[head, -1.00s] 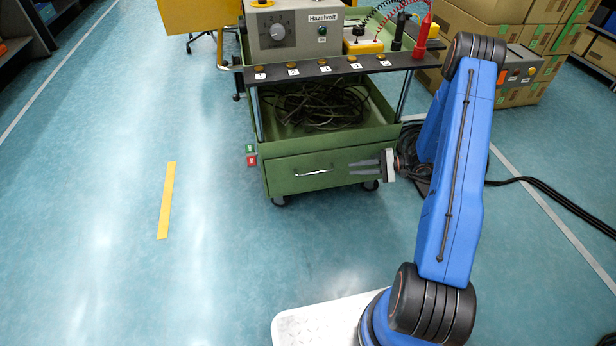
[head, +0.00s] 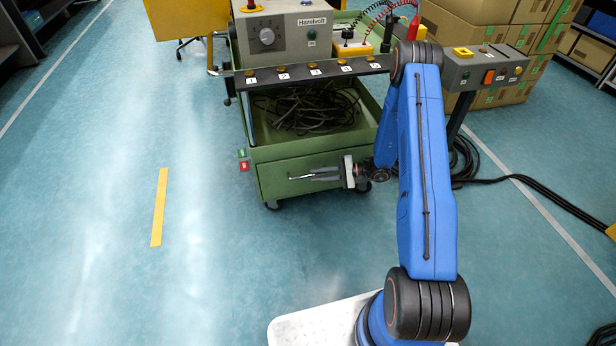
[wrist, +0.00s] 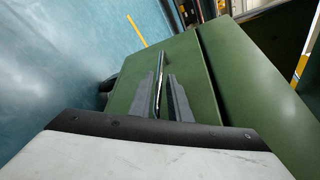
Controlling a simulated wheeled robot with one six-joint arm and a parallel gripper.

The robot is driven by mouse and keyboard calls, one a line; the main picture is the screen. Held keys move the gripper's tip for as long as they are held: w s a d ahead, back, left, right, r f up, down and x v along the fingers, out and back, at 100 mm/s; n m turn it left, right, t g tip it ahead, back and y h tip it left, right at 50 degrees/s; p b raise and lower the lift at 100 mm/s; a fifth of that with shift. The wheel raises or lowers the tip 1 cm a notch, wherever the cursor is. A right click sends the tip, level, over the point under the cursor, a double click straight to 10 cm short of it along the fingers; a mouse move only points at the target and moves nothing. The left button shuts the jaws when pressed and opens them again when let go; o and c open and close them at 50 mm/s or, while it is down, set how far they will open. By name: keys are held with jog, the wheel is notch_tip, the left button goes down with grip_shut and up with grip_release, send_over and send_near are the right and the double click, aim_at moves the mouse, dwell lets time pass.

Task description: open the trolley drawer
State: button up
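The green trolley (head: 258,154) stands ahead of me, with its drawer (head: 275,187) low in the front, looking shut. The drawer's thin metal handle (head: 299,177) runs across the front. My gripper (head: 313,174) reaches in from the right, its fingers at the handle's right part and partly covering it. In the wrist view, the handle (wrist: 158,88) lies between the two dark fingers of my gripper (wrist: 161,77), nearer the left one. The fingers stand apart with a gap; I cannot tell whether either touches the handle.
Coiled cable (head: 310,108) lies in the trolley's open shelf above the drawer. A grey control box (head: 485,70) on a post stands to the right, with black cables (head: 530,190) on the floor. The floor in front of the drawer is free on the left.

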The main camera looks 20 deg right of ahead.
aim_at(308, 176)
jog(key=shift+x, duration=2.3)
grip_shut()
